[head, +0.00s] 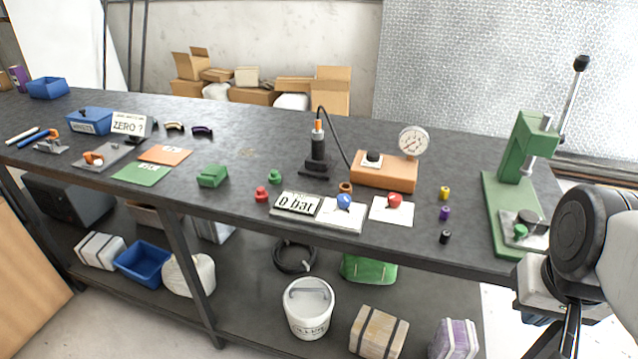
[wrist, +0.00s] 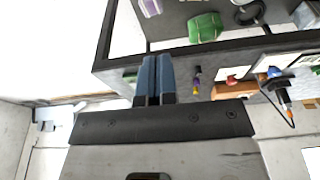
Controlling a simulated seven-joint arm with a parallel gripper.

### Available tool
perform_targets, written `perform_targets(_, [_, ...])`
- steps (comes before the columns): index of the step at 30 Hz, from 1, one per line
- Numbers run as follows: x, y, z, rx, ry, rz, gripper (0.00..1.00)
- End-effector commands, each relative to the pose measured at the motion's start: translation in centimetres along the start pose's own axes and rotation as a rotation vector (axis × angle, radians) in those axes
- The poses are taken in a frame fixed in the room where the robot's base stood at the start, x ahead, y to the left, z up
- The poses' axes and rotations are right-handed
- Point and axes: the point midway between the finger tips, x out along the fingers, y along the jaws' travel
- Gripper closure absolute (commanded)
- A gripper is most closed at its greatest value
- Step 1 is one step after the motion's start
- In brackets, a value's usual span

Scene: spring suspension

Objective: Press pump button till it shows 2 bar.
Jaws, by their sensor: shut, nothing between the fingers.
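An orange block (head: 384,172) on the bench carries a black knob on a white base (head: 372,160) and a round white dial gauge (head: 413,141). The gauge needle is too small to read. A blue button (head: 344,201) and a red button (head: 394,200) sit on separate white plates. I cannot tell which button is the pump's. In the wrist view my gripper (wrist: 155,60) has its two blue fingers together, empty and apart from everything. In the head view my wrist is at the right, beyond the bench's front edge.
A green lever press (head: 515,165) stands at the bench's right end, near my arm. Small yellow, purple and black cylinders (head: 445,237) lie between it and the red button. A dark tool with a cable (head: 318,152) stands left of the orange block.

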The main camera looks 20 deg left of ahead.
Motion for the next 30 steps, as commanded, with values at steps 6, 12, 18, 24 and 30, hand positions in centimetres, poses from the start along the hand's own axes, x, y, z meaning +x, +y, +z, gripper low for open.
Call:
perform_targets(6, [-0.1,0.0,-0.3,-0.002,0.001,0.003,1.00])
perform_targets(12, [-0.3,-0.1,-2.1,-0.015,0.006,0.023,1.00])
perform_targets(18, [-0.7,-0.4,-5.8,-0.042,0.020,0.063,1.00])
perform_targets(24, [-1.1,-1.3,-10.9,-0.078,0.046,0.114,1.00])
perform_targets(30, [-1.0,-2.6,-16.1,-0.117,0.077,0.162,1.00])
